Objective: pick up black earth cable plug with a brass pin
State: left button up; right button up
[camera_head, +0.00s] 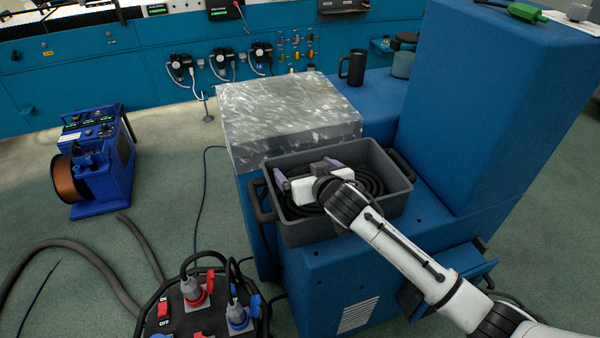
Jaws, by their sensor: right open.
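My right gripper (306,171) reaches in from the right over a grey bin (318,231) on the blue machine base. Its two pale lavender fingers are apart, pointing away from me. A dark grey block-like shape (322,167) shows between the fingers; I cannot tell whether it is the black earth cable plug, and no brass pin shows. Black cable (372,180) lies coiled in the bin, partly hidden by the gripper and wrist. My left gripper is not in view.
A plastic-wrapped block (290,110) stands just behind the bin. A tall blue housing (490,100) rises to the right, with a dark mug (354,67) left of it. A power distribution box (205,305) and blue wire feeder (95,160) stand on the floor at left.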

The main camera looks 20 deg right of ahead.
jog(key=shift+c, duration=0.4)
jog(key=c, duration=1.2)
jog(key=shift+r, duration=0.2)
jog(key=shift+s+r, duration=0.15)
jog(key=shift+r, duration=0.1)
notch_tip(320, 180, up, 6)
jog(key=s, duration=2)
jog(key=w+r, duration=0.1)
jog(key=r, duration=0.5)
jog(key=w+d+r, duration=0.1)
jog(key=w+r, duration=0.1)
jog(key=r, duration=0.4)
jog(key=w+r, duration=0.1)
jog(key=r, duration=0.5)
jog(key=shift+w+d, duration=0.35)
